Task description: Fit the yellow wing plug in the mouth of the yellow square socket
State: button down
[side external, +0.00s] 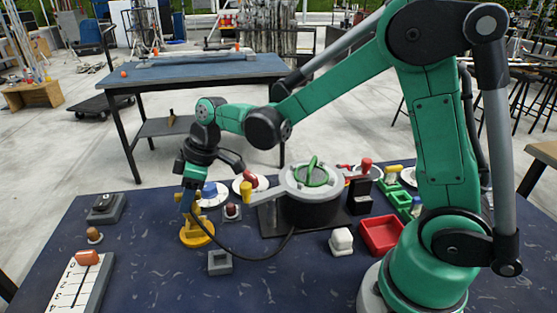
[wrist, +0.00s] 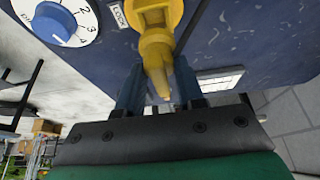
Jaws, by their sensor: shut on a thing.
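My gripper (side external: 188,208) points down at the left of the table, shut on the upright yellow piece (side external: 198,234), which has a wide rounded base on the table. In the wrist view my gripper (wrist: 160,97) has the piece's narrow tapered end between its blue fingers, and the thicker yellow body (wrist: 155,25) lies beyond. I cannot tell whether this piece is the wing plug.
A slider panel (side external: 75,292) lies front left.

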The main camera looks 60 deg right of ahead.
jog(key=shift+f, duration=0.2)
jog(key=shift+f, duration=0.35)
jog(key=shift+f, duration=0.5)
dwell(0.9)
jog(key=shift+r, duration=2.5)
